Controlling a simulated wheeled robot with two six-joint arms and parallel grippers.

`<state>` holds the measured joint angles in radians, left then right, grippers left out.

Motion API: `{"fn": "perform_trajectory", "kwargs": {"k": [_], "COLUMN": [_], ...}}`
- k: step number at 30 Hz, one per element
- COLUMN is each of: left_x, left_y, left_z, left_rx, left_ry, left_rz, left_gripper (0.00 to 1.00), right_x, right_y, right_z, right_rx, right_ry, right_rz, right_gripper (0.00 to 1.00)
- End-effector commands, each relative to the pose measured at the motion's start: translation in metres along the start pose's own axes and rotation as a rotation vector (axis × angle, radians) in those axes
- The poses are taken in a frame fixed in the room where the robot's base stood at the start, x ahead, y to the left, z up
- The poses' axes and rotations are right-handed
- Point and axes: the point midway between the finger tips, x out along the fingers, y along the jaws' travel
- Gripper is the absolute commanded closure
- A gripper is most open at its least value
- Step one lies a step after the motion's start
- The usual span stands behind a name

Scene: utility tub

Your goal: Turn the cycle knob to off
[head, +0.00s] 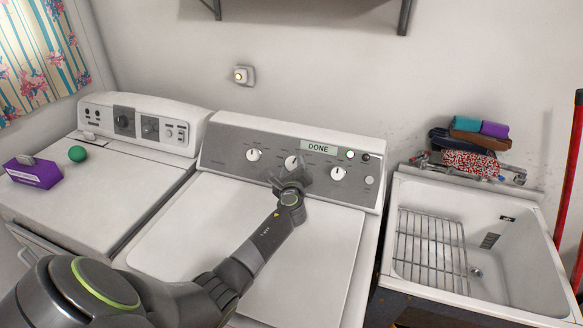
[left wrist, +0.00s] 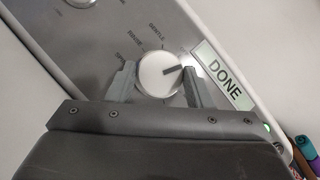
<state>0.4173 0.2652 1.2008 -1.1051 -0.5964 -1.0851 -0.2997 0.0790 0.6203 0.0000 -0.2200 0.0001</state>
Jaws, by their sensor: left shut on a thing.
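The cycle knob (head: 291,161) is the middle white knob on the washer's grey control panel, just left of a display that reads DONE. In the left wrist view the knob (left wrist: 155,76) is round and white, with a dark pointer mark aimed to the right, toward the display side. Small lettering rings it; GENTLE is legible, and the label at the pointer is not clear. My left gripper (head: 288,176) is shut on the knob, one finger on each side, as the left wrist view (left wrist: 159,84) shows. My right gripper is not in view.
Two more white knobs (head: 254,155) and (head: 338,173) flank the middle one. The washer lid (head: 270,240) lies shut under my left arm. A dryer (head: 110,180) with a purple box (head: 35,173) and green ball (head: 77,154) stands left. A sink (head: 510,240) stands right.

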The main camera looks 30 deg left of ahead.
Motion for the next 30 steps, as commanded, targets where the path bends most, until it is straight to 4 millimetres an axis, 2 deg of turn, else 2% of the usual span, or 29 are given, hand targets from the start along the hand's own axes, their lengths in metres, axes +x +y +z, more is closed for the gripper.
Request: {"fn": "perform_trajectory", "kwargs": {"k": [13,30], "left_x": [-0.0001,0.0003], "left_y": [-0.0032,-0.0036], "left_z": [-0.0003,-0.0001], "left_rx": [-0.243,-0.301], "left_ry": [-0.015,-0.019], "left_rz": [0.151,0.186], "left_gripper": [0.76,0.76], "right_x": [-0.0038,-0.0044], "right_y": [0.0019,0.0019], "right_z": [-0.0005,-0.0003], "right_rx": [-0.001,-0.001], "right_ry": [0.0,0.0], "right_rz": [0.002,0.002], "right_gripper": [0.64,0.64]}}
